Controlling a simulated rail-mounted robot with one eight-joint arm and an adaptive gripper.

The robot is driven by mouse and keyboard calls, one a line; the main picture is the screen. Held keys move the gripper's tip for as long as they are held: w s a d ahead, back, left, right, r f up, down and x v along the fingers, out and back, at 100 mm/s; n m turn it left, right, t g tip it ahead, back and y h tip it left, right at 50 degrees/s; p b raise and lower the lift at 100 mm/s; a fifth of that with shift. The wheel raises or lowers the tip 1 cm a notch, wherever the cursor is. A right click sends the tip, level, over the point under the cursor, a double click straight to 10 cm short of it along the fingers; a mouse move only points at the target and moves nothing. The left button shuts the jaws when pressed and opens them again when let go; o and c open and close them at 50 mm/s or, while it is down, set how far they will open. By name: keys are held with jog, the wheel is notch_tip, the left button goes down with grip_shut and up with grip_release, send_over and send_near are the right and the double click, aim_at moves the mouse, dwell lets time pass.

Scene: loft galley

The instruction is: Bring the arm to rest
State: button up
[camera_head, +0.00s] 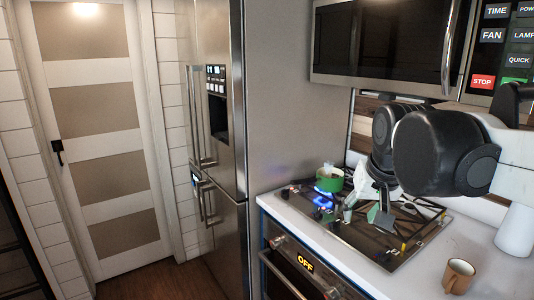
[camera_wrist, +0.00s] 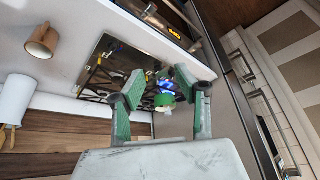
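My gripper (camera_head: 361,214) is over the cooktop (camera_head: 395,262) in the head view, with its arm coming in from the right. In the wrist view my gripper (camera_wrist: 160,80) shows two green-padded fingers spread wide apart, with nothing held between them. A small green pot (camera_head: 329,180) with something pale in it stands at the back left of the cooktop, apart from the fingers. It also shows in the wrist view (camera_wrist: 164,100), in line with the gap between the fingers. A blue glow shows beside the pot.
A brown mug (camera_head: 458,276) stands on the white counter (camera_head: 345,264) at front right; a white cylinder (camera_head: 515,230) is behind it. The microwave (camera_head: 385,42) hangs above. The steel fridge (camera_head: 218,130) stands left. An oven (camera_head: 300,268) below shows OFF.

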jog(key=s+f+t, duration=0.1)
jog(key=s+f, duration=0.4)
jog(key=s, duration=0.2)
jog(key=s+f+n+t, duration=0.1)
jog(key=s+f, duration=0.4)
jog(key=s, duration=0.3)
jog(key=shift+s+f, duration=0.15)
jog(key=shift+f, duration=0.2)
